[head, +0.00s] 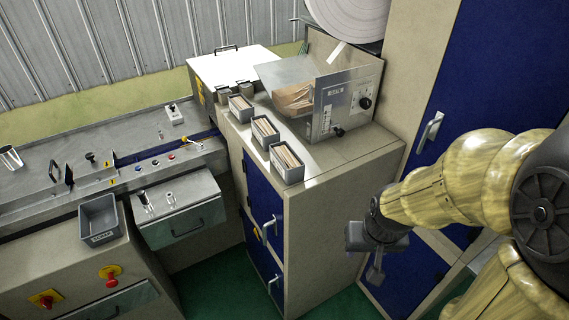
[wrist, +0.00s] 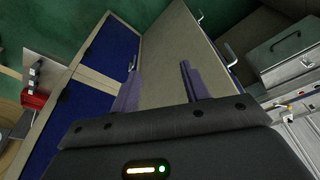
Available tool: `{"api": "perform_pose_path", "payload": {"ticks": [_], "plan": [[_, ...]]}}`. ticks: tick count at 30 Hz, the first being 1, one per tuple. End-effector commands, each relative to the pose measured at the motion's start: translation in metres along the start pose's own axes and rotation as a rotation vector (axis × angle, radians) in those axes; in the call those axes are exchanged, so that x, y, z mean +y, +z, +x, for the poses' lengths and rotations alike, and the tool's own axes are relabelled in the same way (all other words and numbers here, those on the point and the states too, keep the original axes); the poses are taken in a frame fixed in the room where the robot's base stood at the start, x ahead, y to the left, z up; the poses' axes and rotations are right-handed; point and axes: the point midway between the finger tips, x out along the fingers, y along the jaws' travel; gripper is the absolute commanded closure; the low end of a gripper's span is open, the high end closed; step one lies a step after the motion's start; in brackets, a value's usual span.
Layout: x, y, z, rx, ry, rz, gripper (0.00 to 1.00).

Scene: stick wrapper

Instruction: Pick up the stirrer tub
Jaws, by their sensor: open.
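Three small grey tubs filled with light wooden sticks stand in a slanting row on the beige cabinet top in the head view: a rear tub (head: 241,112), a middle tub (head: 263,137) and a front tub (head: 286,174). I cannot tell which one is the stirrer tub. A larger grey bin (head: 100,222) with a label, seemingly empty, stands on the machine at left. My gripper (head: 376,272) is open and empty, right of the cabinet and apart from the tubs. The wrist view shows its two fingers (wrist: 160,82) spread with nothing between; no tub shows there.
The beige cabinet (head: 345,160) has blue doors with handles. A metal hopper (head: 335,105) holding brown packets stands behind the tubs, below a large white roll (head: 350,15). A tall blue-doored cabinet (head: 490,70) stands at right. The cabinet top's front right is bare.

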Motion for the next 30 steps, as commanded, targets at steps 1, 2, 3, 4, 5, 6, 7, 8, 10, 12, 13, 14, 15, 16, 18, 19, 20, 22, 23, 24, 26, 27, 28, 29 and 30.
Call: {"api": "perform_pose_path", "payload": {"ticks": [1,2,3,4,5,6,7,8,10,12,13,14,15,16,18,19,20,22,23,24,26,27,28,29,30], "plan": [[0.0,-0.001,0.002,0.007,0.001,0.0,0.44],[0.001,-0.002,0.004,0.015,0.002,-0.001,0.38],[0.001,-0.004,0.007,0.03,0.004,-0.003,0.3],[0.002,-0.007,0.011,0.048,0.007,-0.006,0.24],[0.003,-0.011,0.015,0.07,0.01,-0.007,0.22],[0.005,-0.017,0.022,0.108,0.015,-0.011,0.22],[0.005,-0.022,0.027,0.142,0.017,-0.017,0.22],[0.005,-0.029,0.032,0.181,0.019,-0.025,0.22],[0.004,-0.046,0.045,0.288,0.019,-0.047,0.22],[0.0,-0.065,0.055,0.406,0.01,-0.074,0.22],[-0.002,-0.073,0.058,0.46,0.005,-0.086,0.22],[-0.004,-0.08,0.06,0.511,-0.003,-0.097,0.22],[-0.009,-0.09,0.062,0.58,-0.017,-0.115,0.22],[-0.013,-0.096,0.064,0.63,-0.03,-0.128,0.22],[-0.022,-0.11,0.066,0.746,-0.066,-0.159,0.22],[-0.027,-0.115,0.066,0.795,-0.085,-0.173,0.22],[-0.032,-0.119,0.065,0.843,-0.105,-0.185,0.22],[-0.045,-0.127,0.064,0.952,-0.159,-0.219,0.22],[-0.051,-0.129,0.063,0.998,-0.185,-0.235,0.22],[-0.059,-0.131,0.061,1.056,-0.223,-0.254,0.22],[-0.071,-0.132,0.057,1.135,-0.28,-0.281,0.22],[-0.078,-0.132,0.053,1.179,-0.317,-0.299,0.22],[-0.083,-0.131,0.051,1.209,-0.342,-0.31,0.22],[-0.087,-0.13,0.048,1.234,-0.366,-0.319,0.22],[-0.092,-0.129,0.045,1.261,-0.393,-0.33,0.22]]}}
